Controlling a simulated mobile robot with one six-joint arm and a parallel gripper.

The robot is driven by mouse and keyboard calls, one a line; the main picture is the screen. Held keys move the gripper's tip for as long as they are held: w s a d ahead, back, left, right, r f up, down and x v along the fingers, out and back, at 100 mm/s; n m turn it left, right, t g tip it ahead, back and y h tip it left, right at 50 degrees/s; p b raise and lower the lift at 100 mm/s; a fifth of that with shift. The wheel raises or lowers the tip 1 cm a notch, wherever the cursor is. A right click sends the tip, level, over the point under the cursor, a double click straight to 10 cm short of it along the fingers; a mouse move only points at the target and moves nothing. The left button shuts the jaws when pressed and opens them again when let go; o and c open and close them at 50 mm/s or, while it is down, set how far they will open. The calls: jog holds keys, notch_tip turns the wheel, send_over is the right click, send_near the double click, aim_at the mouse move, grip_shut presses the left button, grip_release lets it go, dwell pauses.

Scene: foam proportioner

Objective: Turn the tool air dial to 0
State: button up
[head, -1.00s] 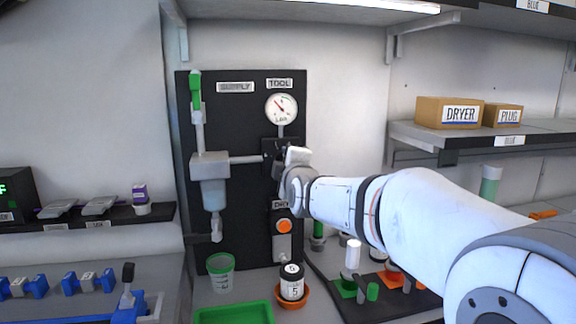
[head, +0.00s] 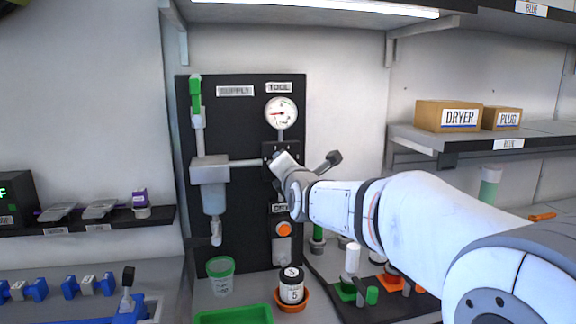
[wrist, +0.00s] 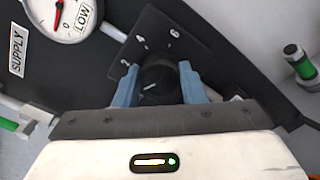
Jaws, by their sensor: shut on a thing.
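The tool air dial (wrist: 153,85) is a round black knob on a dark plate (wrist: 172,38) marked with numbers, of which 2, 4 and 6 are readable. Its short white mark lies toward the left in the wrist view, below the 2. My gripper (wrist: 158,70) has its two blue-grey fingers shut on the knob's sides. In the head view my gripper (head: 279,161) is at the plate under the TOOL label (head: 279,88) and hides the knob. The round white gauge (head: 281,113) above has a red needle pointing left; part of it shows in the wrist view (wrist: 62,12).
The supply filter (head: 213,190) with its green-handled valve (head: 195,95) is left of my gripper. An orange button (head: 284,229) sits below it. Cups, bottles and a green tray (head: 235,314) stand on the bench. A shelf with boxes (head: 448,115) is to the right.

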jog(key=shift+n, duration=0.9)
jog(key=o, duration=1)
jog(key=v, duration=0.7)
jog(key=shift+s, duration=0.35)
jog(key=shift+d, duration=0.15)
